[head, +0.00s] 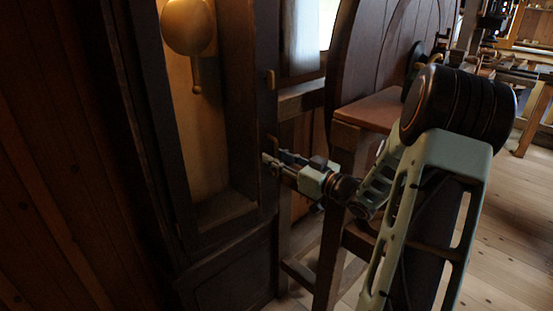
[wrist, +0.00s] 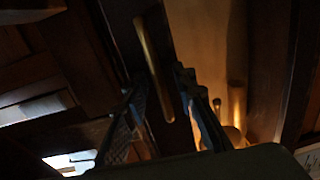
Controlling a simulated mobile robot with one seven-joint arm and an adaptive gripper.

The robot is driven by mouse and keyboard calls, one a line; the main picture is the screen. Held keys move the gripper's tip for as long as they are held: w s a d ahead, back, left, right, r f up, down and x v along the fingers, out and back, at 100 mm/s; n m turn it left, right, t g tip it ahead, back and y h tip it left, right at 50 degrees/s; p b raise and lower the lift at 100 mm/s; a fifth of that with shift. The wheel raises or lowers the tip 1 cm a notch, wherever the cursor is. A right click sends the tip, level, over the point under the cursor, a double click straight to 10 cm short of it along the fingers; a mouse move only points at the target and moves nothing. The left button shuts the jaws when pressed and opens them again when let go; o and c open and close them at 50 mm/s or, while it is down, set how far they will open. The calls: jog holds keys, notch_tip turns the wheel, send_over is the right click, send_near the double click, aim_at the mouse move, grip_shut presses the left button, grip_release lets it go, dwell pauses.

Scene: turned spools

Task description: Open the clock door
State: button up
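The tall dark wooden clock stands at left centre in the head view, with its long door (head: 262,115) apparently closed. A brass pendulum bob (head: 188,27) hangs behind the door opening. My gripper (head: 268,160) is at the door's right edge, below a small brass fitting (head: 271,80). In the wrist view, a long brass handle (wrist: 153,68) stands on the dark door frame, between the two fingers of my gripper (wrist: 160,85). The fingers are apart, with visible space beside the handle; contact is not clear. The pendulum rod and bob show at the right of that view.
A wooden stand with a brown seat-like top (head: 372,108) and a large round wooden wheel (head: 385,45) stand just right of the clock, close to my arm. A bright window (head: 305,35) is behind. Open plank floor (head: 510,220) lies at the right.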

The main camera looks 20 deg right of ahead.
grip_shut()
jog(key=shift+s, duration=0.15)
dwell(0.4)
